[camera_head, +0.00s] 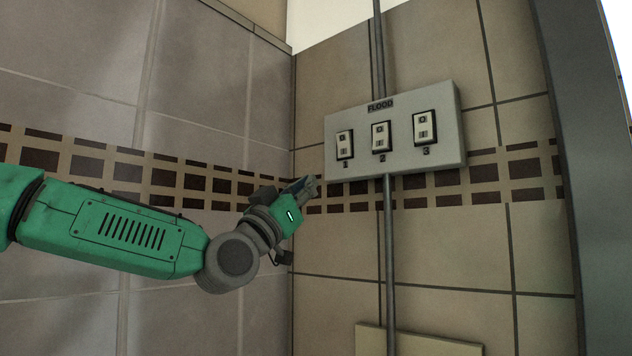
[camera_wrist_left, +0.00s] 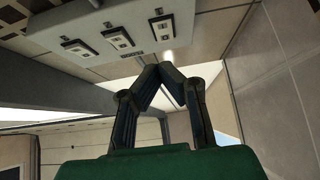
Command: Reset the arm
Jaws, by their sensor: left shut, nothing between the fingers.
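My left arm, green and grey, reaches in from the left in the head view. Its gripper (camera_head: 311,184) is just left of and below the grey switch box. In the left wrist view the gripper (camera_wrist_left: 155,70) has its fingertips together, shut with nothing between them. The FLOOD switch box (camera_head: 395,168) hangs on the tiled wall with three rocker switches: switch 1 (camera_head: 345,145), switch 2 (camera_head: 381,137) and switch 3 (camera_head: 423,127). The box also shows at the top of the left wrist view (camera_wrist_left: 90,18), apart from the fingers. My right gripper is not in view.
A vertical conduit (camera_head: 390,260) runs above and below the box. A beige panel (camera_head: 415,342) sits low on the wall. A dark grey post (camera_head: 588,150) stands at the right. Tiled walls meet in a corner behind my gripper.

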